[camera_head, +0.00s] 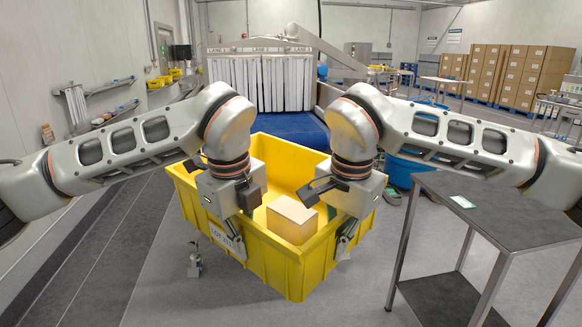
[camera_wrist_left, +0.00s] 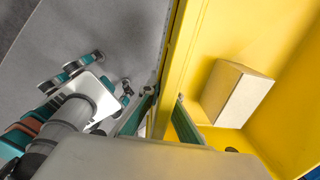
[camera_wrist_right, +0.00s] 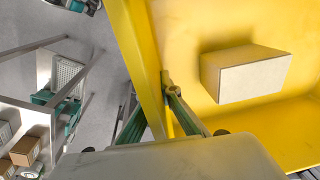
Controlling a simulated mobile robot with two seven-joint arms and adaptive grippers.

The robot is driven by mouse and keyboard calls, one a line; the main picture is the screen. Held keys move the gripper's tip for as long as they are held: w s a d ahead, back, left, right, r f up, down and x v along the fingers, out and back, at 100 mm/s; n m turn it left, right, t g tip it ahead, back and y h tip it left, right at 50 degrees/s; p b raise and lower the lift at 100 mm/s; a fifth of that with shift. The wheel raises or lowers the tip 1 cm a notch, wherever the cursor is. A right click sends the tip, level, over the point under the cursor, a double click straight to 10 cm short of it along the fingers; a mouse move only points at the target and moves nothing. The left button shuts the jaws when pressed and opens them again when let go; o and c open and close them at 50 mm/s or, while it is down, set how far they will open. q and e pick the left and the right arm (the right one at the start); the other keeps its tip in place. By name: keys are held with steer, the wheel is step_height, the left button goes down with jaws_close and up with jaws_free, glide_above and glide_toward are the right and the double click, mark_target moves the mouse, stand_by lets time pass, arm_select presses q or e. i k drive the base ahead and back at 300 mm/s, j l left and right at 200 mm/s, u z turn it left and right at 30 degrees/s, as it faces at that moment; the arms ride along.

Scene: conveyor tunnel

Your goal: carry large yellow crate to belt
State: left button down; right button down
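The large yellow crate (camera_head: 292,268) is in front of me in the head view, with a cardboard box (camera_head: 291,219) inside. The near walls carry a lot label. My left gripper (camera_head: 234,240) is shut on the crate's near-left wall; in the left wrist view its fingers (camera_wrist_left: 162,112) straddle the yellow wall. My right gripper (camera_head: 346,238) is shut on the near-right wall, and its fingers (camera_wrist_right: 165,100) straddle it in the right wrist view. I cannot tell whether the crate's underside touches the floor. The blue belt (camera_head: 290,127) lies behind the crate, partly hidden by it.
A strip curtain (camera_head: 262,84) hangs at the belt's far end. A grey metal table (camera_head: 490,208) stands close on the right. A blue bin (camera_head: 402,170) is behind it. Wall shelves (camera_head: 108,84) are at the left. Stacked cartons (camera_head: 510,72) stand at the back right.

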mark_target(267, 129)
steer(key=i+z, duration=0.45)
steer(key=i+u, duration=0.15)
steer(key=i, duration=0.25)
steer(key=i+u, duration=0.1)
steer(key=u, duration=0.15)
steer(key=i+u, duration=0.1)
steer(key=u, duration=0.15)
